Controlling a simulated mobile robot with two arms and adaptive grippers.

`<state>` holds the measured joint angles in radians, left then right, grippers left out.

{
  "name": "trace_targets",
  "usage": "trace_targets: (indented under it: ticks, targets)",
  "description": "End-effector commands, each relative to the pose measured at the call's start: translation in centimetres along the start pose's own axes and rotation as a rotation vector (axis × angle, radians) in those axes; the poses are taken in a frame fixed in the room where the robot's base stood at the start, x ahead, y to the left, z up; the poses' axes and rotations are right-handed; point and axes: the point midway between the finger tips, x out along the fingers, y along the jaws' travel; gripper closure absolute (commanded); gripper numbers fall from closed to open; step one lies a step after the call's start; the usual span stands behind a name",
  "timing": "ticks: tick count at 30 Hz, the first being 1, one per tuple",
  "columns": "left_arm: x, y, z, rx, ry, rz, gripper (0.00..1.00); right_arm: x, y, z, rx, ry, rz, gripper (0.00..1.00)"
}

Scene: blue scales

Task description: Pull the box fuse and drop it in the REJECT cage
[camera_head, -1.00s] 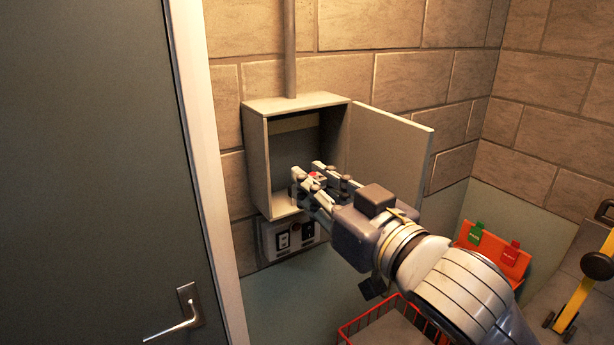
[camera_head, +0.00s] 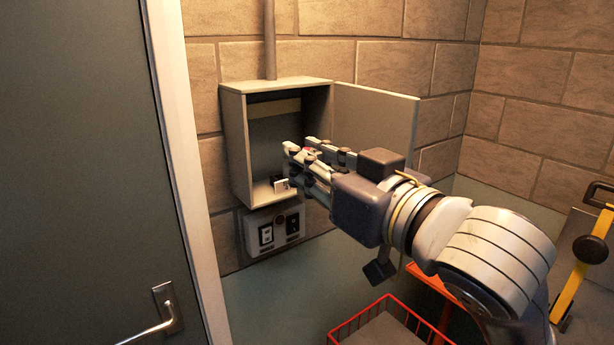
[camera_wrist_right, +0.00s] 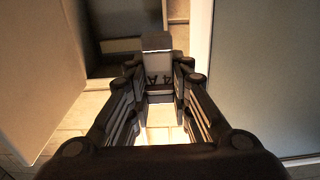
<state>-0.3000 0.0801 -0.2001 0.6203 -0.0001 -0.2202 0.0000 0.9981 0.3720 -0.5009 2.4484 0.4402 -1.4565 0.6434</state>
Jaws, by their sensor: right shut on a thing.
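The grey fuse box (camera_head: 234,150) is on the brick wall with its door (camera_head: 375,130) swung open to the right. My right gripper (camera_head: 299,150) is in front of the box's opening, in its right half. It is shut on the fuse, of which a small reddish spot (camera_head: 308,151) shows between the fingers. In the right wrist view the fuse (camera_wrist_right: 157,62) is a pale block with a darker end between the fingertips, with dark lettering near it. A red wire cage (camera_head: 366,313) stands low at the bottom, partly cut off; no label is readable. My left gripper is not in view.
A small pale and dark part (camera_head: 281,185) shows at the bottom of the box. A socket and switch panel (camera_head: 273,231) is below it. A grey door (camera_head: 80,170) fills the left. My right arm partly covers an orange stand (camera_head: 430,278). A yellow lever (camera_head: 584,262) is at far right.

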Motion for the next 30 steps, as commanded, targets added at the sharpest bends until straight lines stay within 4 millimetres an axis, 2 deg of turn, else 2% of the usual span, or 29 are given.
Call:
trace_targets:
  ticks: [1, 12, 22, 30]
  targets:
    - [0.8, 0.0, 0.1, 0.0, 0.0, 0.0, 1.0, -0.1, -0.1, 0.3, -0.001, 0.004, -0.002, 1.0]
    - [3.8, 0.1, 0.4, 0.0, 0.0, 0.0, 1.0, -1.3, -0.4, 0.5, -0.008, 0.002, -0.007, 1.0]
    - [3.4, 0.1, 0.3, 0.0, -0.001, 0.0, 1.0, -4.0, -0.3, 0.1, -0.008, 0.001, -0.007, 1.0]
    - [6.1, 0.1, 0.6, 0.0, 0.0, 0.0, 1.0, -5.5, -0.3, 0.4, -0.006, 0.003, -0.006, 1.0]
